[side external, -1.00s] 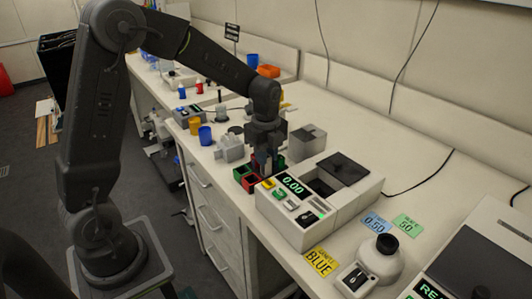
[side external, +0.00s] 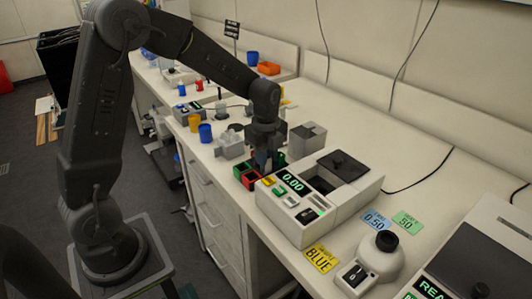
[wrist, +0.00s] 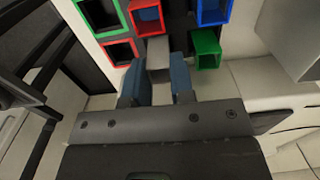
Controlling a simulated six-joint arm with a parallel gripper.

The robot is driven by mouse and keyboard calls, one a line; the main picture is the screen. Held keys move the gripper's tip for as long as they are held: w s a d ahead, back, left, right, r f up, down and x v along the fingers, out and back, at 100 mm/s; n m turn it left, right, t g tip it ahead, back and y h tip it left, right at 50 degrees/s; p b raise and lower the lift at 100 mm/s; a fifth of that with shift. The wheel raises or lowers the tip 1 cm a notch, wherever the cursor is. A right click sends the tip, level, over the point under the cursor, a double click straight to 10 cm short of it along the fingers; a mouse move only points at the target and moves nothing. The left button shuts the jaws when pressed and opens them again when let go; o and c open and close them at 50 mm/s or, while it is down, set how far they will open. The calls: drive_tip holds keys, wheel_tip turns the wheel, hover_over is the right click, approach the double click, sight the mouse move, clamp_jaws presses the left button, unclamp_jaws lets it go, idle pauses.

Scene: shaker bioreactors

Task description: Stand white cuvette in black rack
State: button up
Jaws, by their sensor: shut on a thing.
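In the wrist view the blue-tipped fingers of my gripper (wrist: 162,80) are shut on the white cuvette (wrist: 158,52), which looks pale grey and sits between them. The black rack (wrist: 180,22) lies just beyond the fingertips, with red, green and blue square frames around its slots. The cuvette's far end is at the rack's middle, between a red frame and a green frame; I cannot tell whether it is inside a slot. In the side view my gripper (side external: 264,160) points down over the rack, and the cuvette is too small to make out.
A white instrument (side external: 310,205) reading 0.00, with an open well and dark lid, stands right beside the rack. A grey block (side external: 307,139) is behind it, and a grey device (side external: 231,145) and blue cup (side external: 205,133) are to the left.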

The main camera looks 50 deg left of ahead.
drive_tip(key=shift+f, duration=0.45)
drive_tip(key=o, duration=0.8)
drive_tip(key=shift+r, duration=0.1)
wheel_tip(320, 180, up, 7)
drive_tip(key=shift+f, duration=0.1)
idle(0.6)
